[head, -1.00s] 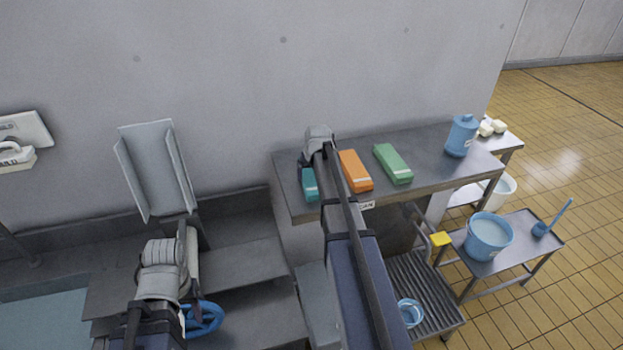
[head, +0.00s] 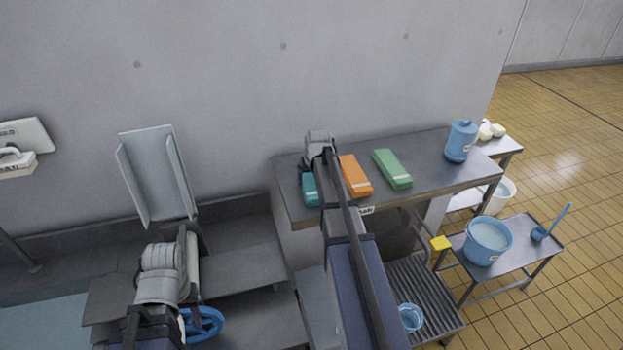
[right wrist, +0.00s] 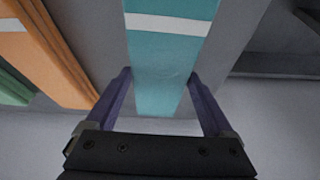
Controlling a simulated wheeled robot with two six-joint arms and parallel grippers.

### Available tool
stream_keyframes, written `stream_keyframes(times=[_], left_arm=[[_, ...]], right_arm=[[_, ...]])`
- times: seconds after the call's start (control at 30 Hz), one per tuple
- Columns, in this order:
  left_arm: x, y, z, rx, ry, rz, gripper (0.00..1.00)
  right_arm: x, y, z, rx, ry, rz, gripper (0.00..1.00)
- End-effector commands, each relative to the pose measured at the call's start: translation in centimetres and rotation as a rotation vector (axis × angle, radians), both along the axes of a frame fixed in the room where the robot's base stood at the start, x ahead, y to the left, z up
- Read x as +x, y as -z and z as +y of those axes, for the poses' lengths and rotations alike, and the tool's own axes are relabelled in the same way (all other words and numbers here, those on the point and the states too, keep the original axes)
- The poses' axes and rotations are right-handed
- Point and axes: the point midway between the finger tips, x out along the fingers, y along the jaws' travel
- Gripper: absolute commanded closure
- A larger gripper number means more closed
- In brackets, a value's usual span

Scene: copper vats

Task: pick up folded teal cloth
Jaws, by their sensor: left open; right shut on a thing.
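The folded teal cloth (head: 310,189) lies at the left end of the grey metal table, with a white band across it. In the head view my right arm covers part of it. In the right wrist view the teal cloth (right wrist: 165,62) runs between the two purple fingers of my right gripper (right wrist: 165,88), which is shut on it. I cannot tell whether the cloth is clear of the tabletop. My left gripper (head: 187,262) is at the lower left, far from the cloth. It is open, its jaws mostly hidden by the wrist.
An orange folded cloth (head: 354,177) lies just right of the teal one, then a green one (head: 393,169). A blue canister (head: 460,141) stands at the right end of the table (head: 430,150). A wall rises behind. A blue wheel (head: 207,323) is beside my left arm.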

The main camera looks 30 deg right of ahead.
Motion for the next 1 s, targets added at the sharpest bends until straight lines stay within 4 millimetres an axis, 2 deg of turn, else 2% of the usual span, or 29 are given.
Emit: stream_keyframes(times=[0.03, 0.5, 0.57, 1.0], left_arm=[[0.0, -1.0, 0.0, 0.000, -0.001, 0.000, 0.50], [-0.1, -7.3, -0.1, -0.002, -0.033, 0.000, 0.50], [-0.1, -6.3, -0.1, -0.001, -0.032, -0.001, 0.50], [-0.1, -6.3, -0.1, -0.001, -0.032, -0.001, 0.50]], right_arm=[[-0.1, -1.0, 0.0, 0.000, 0.000, -0.001, 0.83], [0.0, -7.3, 0.0, 0.000, 0.000, -0.001, 0.83], [-2.1, -6.3, 0.6, 0.000, 0.001, 0.000, 0.83], [-13.5, -6.3, 3.4, 0.000, 0.002, -0.001, 0.83]])
